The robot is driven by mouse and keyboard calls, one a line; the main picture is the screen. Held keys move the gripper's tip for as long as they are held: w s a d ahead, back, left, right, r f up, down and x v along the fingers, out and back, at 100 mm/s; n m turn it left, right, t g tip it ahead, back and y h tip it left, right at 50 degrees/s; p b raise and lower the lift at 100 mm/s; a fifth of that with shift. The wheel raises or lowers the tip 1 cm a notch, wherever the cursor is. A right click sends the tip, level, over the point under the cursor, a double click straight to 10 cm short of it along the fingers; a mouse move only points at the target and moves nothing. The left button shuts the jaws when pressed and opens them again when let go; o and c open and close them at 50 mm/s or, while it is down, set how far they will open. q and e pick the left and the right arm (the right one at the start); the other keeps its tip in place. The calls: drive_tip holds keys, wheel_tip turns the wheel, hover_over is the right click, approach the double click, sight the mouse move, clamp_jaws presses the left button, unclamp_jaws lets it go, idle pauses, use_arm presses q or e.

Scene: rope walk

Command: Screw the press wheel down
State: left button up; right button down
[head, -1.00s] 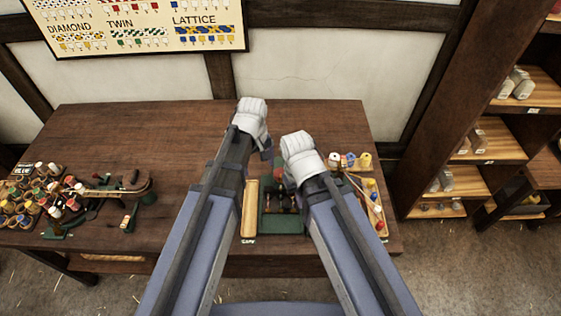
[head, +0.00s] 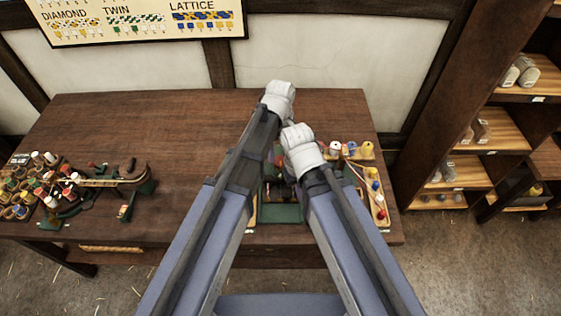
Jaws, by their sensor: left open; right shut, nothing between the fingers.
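A dark green press-like stand (head: 280,213) is on the table between my two forearms, near the front edge. My arms cover much of it, and I cannot make out the press wheel. My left gripper (head: 281,97), white, is above and behind the stand in the picture; it is open. My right gripper (head: 302,146), also white, is just below and right of the left one, close to it; it is shut and empty. The fingertips of both are mostly hidden, so contact with the wheel cannot be told.
A wooden tray (head: 381,218) of coloured bobbins and balls is right of the stand. On the left are several spools (head: 40,186) and a curved wood-and-green device (head: 135,175). The table (head: 160,130) is clear behind and left of my arms. Shelves (head: 490,140) stand at right.

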sight(280, 160)
use_arm(q)
wheel_tip(280, 160, down, 5)
drive_tip(key=b, duration=0.4)
drive_tip(key=shift+c, duration=0.3)
drive_tip(key=c, duration=1.3)
